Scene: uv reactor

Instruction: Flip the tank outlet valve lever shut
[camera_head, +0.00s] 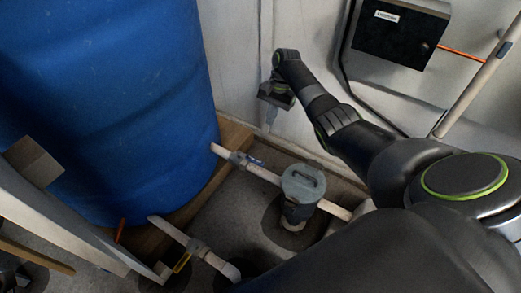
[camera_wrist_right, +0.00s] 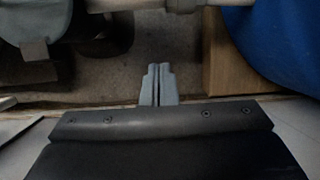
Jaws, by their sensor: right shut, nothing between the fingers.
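The blue tank (camera_head: 110,90) stands at the left on a wooden base. A white pipe leaves its lower right side and carries a small grey valve (camera_head: 238,158) with a blue lever (camera_head: 255,162). A second pipe at lower left carries another valve (camera_head: 198,247) with a yellow lever (camera_head: 182,262). The lever's exact angle is too small to tell. My right gripper (camera_head: 270,120) is above and behind the blue-levered valve, near the wall, apart from it. In the right wrist view its fingers (camera_wrist_right: 158,84) are together and empty, below the pipe in the picture. My left gripper does not show.
A grey lidded canister (camera_head: 303,184) sits on the pipe right of the blue-levered valve. The wooden base edge (camera_wrist_right: 230,68) and blue tank (camera_wrist_right: 290,45) lie right of the fingers in the wrist view. A black box (camera_head: 400,35) hangs on the wall.

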